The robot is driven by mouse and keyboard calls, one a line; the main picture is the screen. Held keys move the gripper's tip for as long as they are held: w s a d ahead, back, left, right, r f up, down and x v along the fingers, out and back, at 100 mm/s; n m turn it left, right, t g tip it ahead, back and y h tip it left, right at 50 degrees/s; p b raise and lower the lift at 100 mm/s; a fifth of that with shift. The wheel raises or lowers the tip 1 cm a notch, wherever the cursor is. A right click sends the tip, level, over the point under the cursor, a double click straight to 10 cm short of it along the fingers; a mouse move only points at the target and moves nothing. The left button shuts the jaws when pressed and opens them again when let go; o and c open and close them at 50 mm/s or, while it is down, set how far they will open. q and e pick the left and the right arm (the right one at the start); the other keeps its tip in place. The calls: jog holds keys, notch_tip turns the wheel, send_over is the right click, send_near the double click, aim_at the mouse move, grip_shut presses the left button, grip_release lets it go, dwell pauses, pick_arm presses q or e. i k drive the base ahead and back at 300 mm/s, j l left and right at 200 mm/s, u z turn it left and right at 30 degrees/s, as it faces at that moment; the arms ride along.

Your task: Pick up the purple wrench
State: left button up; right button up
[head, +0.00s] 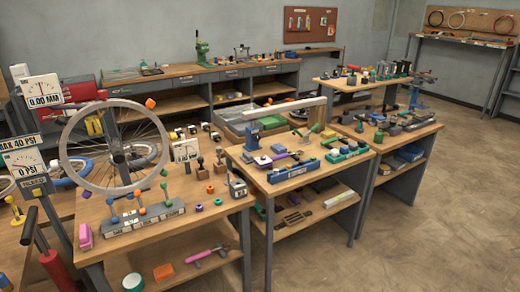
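Neither of my grippers shows in this view.
The front left bench (221,202) carries a spoked wheel (72,152) on a stand and dial gauges. A red pump (56,270) stands at the lower left. More cluttered benches stand behind. The floor (440,220) at the right is clear.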

aim_at(269, 162)
jog(key=i+u, duration=0.1)
jog(key=i, duration=0.85)
jog(key=i+l+u, duration=0.1)
jog(key=i, duration=0.85)
jog(key=l, duration=0.1)
